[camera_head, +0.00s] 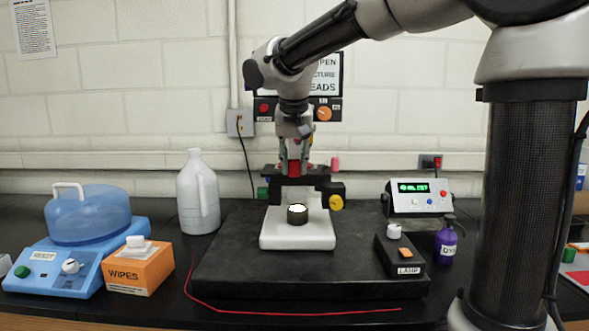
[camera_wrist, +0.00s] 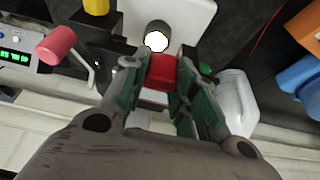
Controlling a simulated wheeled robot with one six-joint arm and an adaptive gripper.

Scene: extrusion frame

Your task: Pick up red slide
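The red slide (camera_wrist: 161,71) is a small red block with a pale strip below it. It sits between the two green-sided fingers of my gripper (camera_wrist: 158,76) in the wrist view. The fingers are on both sides of it and very close; I cannot tell whether they press on it. In the head view, my gripper (camera_head: 294,160) points down over the dark stage of a microscope-like instrument, with a bit of red (camera_head: 293,168) between its fingers. The slide's lower part and its contact with the stage are hidden.
The instrument's white base (camera_head: 298,235) bears a lit round lamp (camera_head: 298,213). A yellow knob (camera_head: 336,202) and a pink cylinder (camera_wrist: 57,45) are close to the gripper.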

